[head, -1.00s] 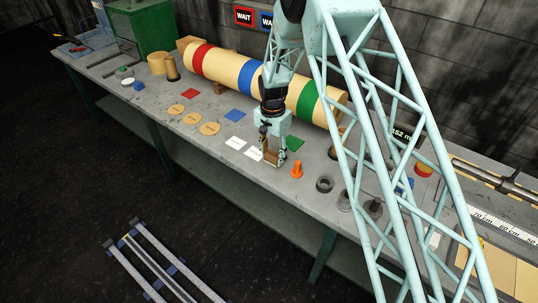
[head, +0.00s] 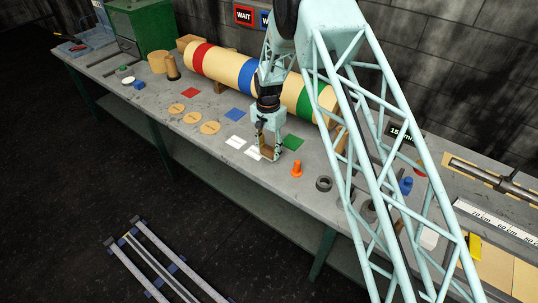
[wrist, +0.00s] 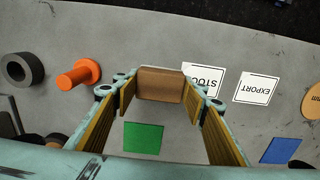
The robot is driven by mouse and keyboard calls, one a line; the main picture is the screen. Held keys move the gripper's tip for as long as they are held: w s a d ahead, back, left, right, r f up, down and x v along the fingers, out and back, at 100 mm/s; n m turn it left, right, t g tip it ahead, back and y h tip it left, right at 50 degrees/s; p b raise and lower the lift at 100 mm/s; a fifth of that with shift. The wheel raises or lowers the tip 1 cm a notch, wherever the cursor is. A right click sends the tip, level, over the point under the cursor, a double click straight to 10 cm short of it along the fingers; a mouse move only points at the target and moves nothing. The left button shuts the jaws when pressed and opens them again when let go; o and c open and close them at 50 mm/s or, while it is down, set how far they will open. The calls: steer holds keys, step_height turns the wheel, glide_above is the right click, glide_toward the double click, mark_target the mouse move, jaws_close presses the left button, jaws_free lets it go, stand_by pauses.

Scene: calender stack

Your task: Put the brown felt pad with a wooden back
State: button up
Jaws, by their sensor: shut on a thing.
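My gripper (head: 268,146) hangs over the front part of the grey bench, between the white cards and the orange peg. In the wrist view my gripper (wrist: 162,98) is shut on a brown block-like pad (wrist: 160,82), held crosswise between the fingertips. In the head view the pad (head: 267,153) is small and partly hidden by the fingers. I cannot tell its felt side from its wooden back. A white STOCK card (wrist: 204,78) lies beside the pad in the picture, partly covered by a finger. A white EXPORT card (wrist: 257,88) lies further right.
A green square (wrist: 143,137) and blue square (wrist: 280,150) lie flat on the bench. An orange peg (head: 297,169) and dark ring (head: 324,183) stand right of my gripper. A long striped roll (head: 228,69) lies behind. Wooden discs (head: 193,118) lie to the left.

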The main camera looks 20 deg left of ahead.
mark_target(269, 149)
steer(key=shift+f+p, duration=0.3)
steer(key=shift+f, duration=1.05)
steer(key=o, duration=0.8)
steer(key=shift+f, duration=0.1)
steer(key=shift+a+r+b, duration=0.1)
steer(key=shift+r+b, duration=0.95)
steer(key=shift+r, duration=5.05)
